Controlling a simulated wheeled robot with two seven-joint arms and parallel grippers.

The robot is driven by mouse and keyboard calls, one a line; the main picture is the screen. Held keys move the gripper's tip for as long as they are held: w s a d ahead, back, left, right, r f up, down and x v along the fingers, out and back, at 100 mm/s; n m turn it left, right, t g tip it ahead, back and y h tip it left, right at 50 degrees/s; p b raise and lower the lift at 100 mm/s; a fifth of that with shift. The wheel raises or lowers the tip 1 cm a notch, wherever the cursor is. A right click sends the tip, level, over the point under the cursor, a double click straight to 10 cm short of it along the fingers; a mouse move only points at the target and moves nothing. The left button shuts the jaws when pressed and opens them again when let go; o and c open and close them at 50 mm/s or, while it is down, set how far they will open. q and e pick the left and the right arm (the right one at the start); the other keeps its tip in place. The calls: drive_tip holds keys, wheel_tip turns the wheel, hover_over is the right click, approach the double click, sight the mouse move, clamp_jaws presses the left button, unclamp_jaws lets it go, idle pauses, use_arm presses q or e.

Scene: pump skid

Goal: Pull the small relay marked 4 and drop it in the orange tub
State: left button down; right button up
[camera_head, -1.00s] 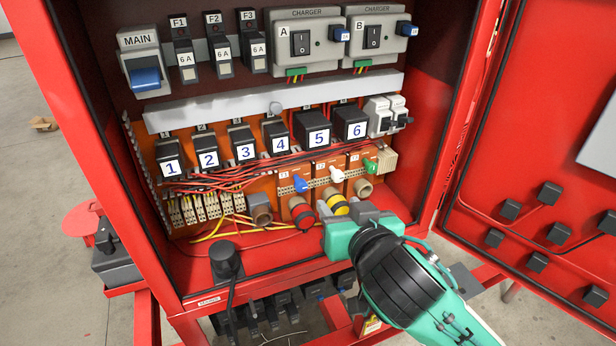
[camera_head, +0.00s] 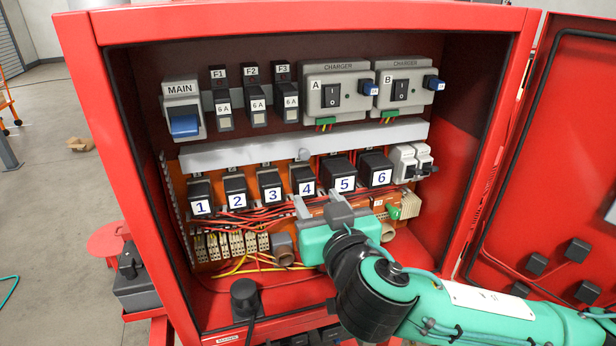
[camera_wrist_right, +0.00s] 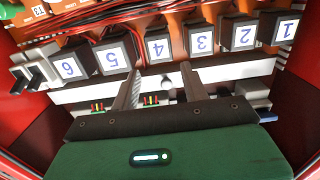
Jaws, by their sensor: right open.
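The small relay marked 4 (camera_head: 304,178) is a black block with a white number label, seated in the row of relays between 3 and 5. It also shows upside down in the right wrist view (camera_wrist_right: 159,47). My right gripper (camera_head: 320,199) is open and empty, just in front of and below relays 4 and 5. In the right wrist view its two fingers (camera_wrist_right: 161,72) point toward relay 4, one to each side of its label, apart from it as far as I can tell. The orange tub and my left gripper are not in view.
Small relays 3 (camera_head: 269,185) and larger relay 5 (camera_head: 340,173) stand close on either side. Red wires (camera_head: 270,215) run below the row. A grey duct (camera_head: 240,155) lies above it. The red cabinet walls and open door (camera_head: 560,150) bound the space.

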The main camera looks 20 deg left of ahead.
sight(307, 184)
drive_tip(key=p+x, duration=0.2)
drive_tip(key=x, duration=0.5)
drive_tip(key=shift+r, duration=0.15)
drive_tip(key=shift+w+a+p, duration=0.3)
drive_tip(key=shift+w+p, duration=0.05)
drive_tip(key=shift+w, duration=0.1)
drive_tip(key=c, duration=0.8)
drive_tip(key=shift+s+d, duration=0.15)
drive_tip(key=shift+s, duration=0.15)
drive_tip(key=shift+s+d, duration=0.15)
drive_tip(key=shift+s, duration=0.05)
drive_tip(key=shift+v, duration=1.1)
drive_tip(key=shift+f+b+v, duration=0.15)
drive_tip(key=shift+b+v, duration=0.1)
drive_tip(key=shift+v, duration=0.55)
drive_tip(key=shift+f+b+v, duration=0.15)
drive_tip(key=shift+b+v, duration=0.05)
drive_tip(key=shift+v, duration=0.6)
